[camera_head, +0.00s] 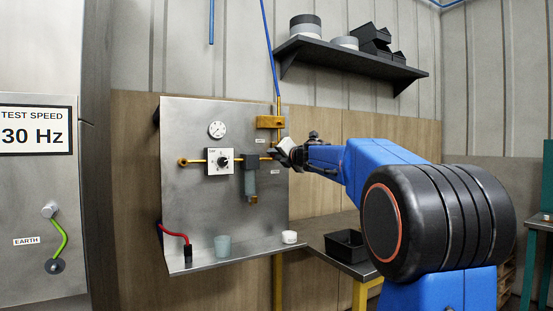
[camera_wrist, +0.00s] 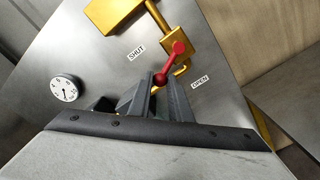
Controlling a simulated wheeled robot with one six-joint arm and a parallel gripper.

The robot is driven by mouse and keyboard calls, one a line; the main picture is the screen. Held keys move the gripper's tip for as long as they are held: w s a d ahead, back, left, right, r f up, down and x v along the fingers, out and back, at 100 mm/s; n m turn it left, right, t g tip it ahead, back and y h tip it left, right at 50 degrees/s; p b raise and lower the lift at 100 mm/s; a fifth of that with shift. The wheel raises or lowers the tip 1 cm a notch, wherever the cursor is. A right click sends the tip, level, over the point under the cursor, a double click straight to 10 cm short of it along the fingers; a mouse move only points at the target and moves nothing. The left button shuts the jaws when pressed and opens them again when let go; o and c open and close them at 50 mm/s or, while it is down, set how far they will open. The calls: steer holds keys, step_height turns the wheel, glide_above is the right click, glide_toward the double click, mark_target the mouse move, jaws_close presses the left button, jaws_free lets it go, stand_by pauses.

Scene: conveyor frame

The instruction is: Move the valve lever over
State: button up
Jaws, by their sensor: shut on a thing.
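The red valve lever (camera_wrist: 170,62) shows in the wrist view, joined at its upper end to a brass valve body (camera_wrist: 183,40). Its lower knob lies at my gripper (camera_wrist: 161,82), whose dark fingers are shut on it. The lever slants down and left between a SHUT label (camera_wrist: 136,53) and an OPEN label (camera_wrist: 200,84). In the head view my gripper (camera_head: 275,154) is at the right part of the metal panel (camera_head: 215,238), below a brass block (camera_head: 270,122). The lever is too small or hidden to make out there.
The panel carries a gauge (camera_head: 217,130), a white dial box (camera_head: 220,161) and a dark filter unit (camera_head: 249,178). A cup (camera_head: 222,245), a white roll (camera_head: 289,237) and a red cable (camera_head: 173,234) are on its lower ledge. A black tray (camera_head: 345,244) stands right.

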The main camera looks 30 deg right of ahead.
steer(key=shift+r, duration=0.25)
steer(key=shift+o, duration=0.3)
steer(key=shift+a+r, duration=0.25)
steer(key=shift+r, duration=0.45)
steer(key=o, duration=0.9)
steer(key=shift+s, duration=0.15)
